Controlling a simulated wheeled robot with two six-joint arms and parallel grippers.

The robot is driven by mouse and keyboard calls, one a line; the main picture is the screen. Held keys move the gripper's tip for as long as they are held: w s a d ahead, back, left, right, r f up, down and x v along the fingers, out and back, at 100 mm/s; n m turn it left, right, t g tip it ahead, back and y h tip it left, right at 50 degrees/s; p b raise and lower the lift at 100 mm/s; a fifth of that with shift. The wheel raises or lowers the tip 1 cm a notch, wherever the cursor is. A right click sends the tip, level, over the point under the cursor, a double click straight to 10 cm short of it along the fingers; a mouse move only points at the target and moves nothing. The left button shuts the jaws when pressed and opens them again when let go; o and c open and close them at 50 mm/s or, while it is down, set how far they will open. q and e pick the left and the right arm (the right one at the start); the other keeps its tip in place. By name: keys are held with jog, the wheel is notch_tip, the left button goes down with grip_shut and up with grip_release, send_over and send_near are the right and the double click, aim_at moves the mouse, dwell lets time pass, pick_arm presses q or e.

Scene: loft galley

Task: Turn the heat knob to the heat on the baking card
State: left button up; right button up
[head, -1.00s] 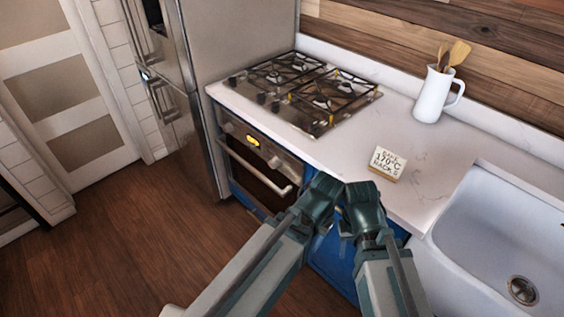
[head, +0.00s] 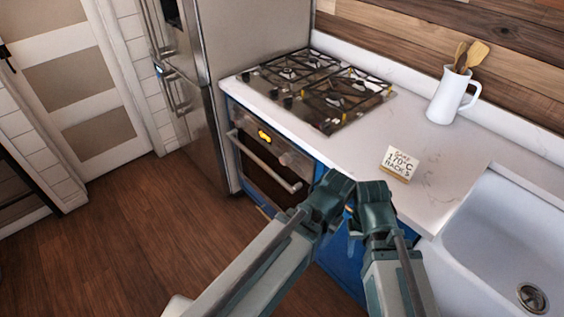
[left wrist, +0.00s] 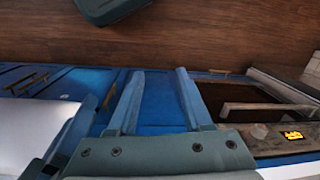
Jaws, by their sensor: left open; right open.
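The baking card (head: 399,163) stands on the white counter and reads "BAKE 170°C", with a rack line below that is hard to read. The oven (head: 262,170) has a steel panel with a lit yellow display (head: 265,136). A knob (left wrist: 259,131) shows beside the display in the left wrist view; its setting is too small to read. My left gripper (left wrist: 158,88) is open and empty in front of the blue cabinets, apart from the knob. My right gripper (head: 354,222) is open near the counter's front edge; its fingers are mostly hidden in the head view.
A gas hob (head: 320,88) lies above the oven. A white jug (head: 447,98) with wooden utensils stands at the back of the counter. A white sink (head: 500,240) is at the right, a steel fridge (head: 215,100) left of the oven. The wooden floor (head: 150,240) is clear.

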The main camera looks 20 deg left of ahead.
pick_arm(q)
jog(key=shift+o, duration=0.7)
jog(key=o, duration=0.3)
jog(key=w+f+n+h+b, duration=0.1)
jog(key=f+b, duration=0.1)
jog(key=w+f+n+h+b, duration=0.1)
jog(key=w+f+n+b, duration=0.1)
jog(key=f+b, duration=0.1)
jog(key=w+f+n+h+b, duration=0.1)
jog(key=w+f+b, duration=0.1)
jog(key=f+b, duration=0.1)
jog(key=shift+d+f+n+h, duration=0.1)
jog(key=shift+d+n+h, duration=0.1)
jog(key=shift+n+h, duration=0.1)
jog(key=shift+o, duration=0.2)
jog(key=n+t+h+b, duration=0.7)
jog(key=n+t+b, duration=0.9)
jog(key=n+b, duration=1.1)
send_near(282, 162)
jog(key=shift+m, duration=0.8)
jog(key=x, duration=1)
jog(key=shift+w, duration=0.25)
jog(key=shift+c, duration=0.2)
